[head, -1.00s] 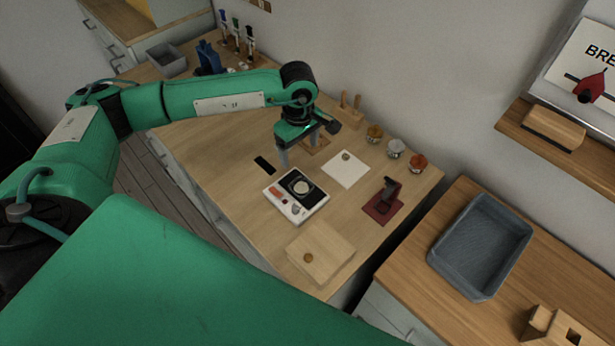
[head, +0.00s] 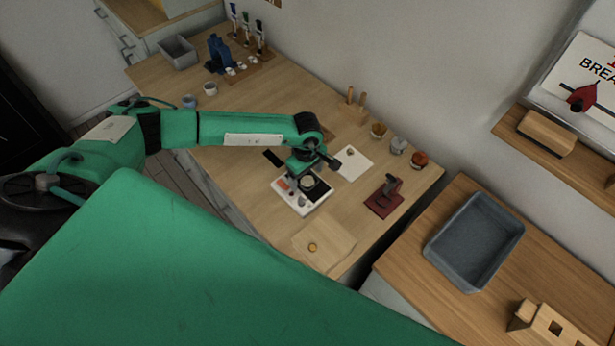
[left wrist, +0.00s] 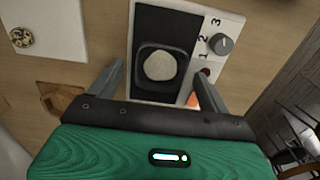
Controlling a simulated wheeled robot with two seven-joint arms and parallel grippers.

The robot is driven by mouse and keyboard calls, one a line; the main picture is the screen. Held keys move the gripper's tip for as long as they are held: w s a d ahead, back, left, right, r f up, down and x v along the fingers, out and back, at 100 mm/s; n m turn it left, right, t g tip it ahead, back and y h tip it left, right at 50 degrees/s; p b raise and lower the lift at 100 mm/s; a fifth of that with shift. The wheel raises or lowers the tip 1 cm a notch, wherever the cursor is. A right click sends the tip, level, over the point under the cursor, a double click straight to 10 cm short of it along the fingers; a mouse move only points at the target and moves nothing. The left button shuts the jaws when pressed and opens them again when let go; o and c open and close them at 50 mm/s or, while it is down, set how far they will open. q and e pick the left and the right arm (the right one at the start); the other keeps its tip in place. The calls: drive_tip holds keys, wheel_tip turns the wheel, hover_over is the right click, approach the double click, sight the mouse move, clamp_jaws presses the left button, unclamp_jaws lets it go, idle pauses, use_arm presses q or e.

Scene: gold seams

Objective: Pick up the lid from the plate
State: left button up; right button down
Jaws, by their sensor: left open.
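A white hot plate (head: 287,202) with a dark top stands on the wooden table; its numbered knob (left wrist: 221,43) shows in the left wrist view. On it sits a dark square piece (left wrist: 148,91) with rounded corners, bearing a pale round disc (left wrist: 160,66). I cannot tell for sure which of these is the lid. My left gripper (head: 307,183) is just over the hot plate, pointing down. In the left wrist view its open fingers (left wrist: 160,72) stand on either side of the dark piece, with nothing held. My right gripper is out of view.
A white sheet (head: 360,163) with a small round patterned piece lies beyond the hot plate. Jars (head: 398,145), a dark red stand (head: 383,203) and a wooden board (head: 330,235) are near. A grey tray (head: 476,240) is on the right counter.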

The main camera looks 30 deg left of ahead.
use_arm(q)
drive_tip(key=shift+f, duration=0.2)
drive_tip(key=c, duration=1.1)
drive_tip(key=shift+r, duration=0.1)
